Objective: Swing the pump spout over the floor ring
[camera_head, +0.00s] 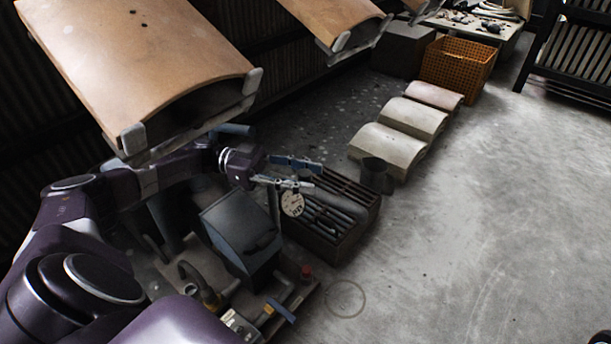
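The floor ring (345,298) is a thin dark circle on the grey concrete at lower centre, with nothing over it. Left of it, a blue-grey box-shaped unit (240,230) stands among pipes. My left gripper (316,173) is above and right of the box, well above the ring in the picture. Its two fingers are apart, with nothing visibly held between them. My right gripper is out of view.
A round pale dial or tag (292,204) is just below my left gripper. A dark slatted crate (335,215) and a dark bucket (376,177) stand to the right. Curved tan panels (140,60) hang overhead. Pale curved pieces (389,149) line the floor. The right floor is clear.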

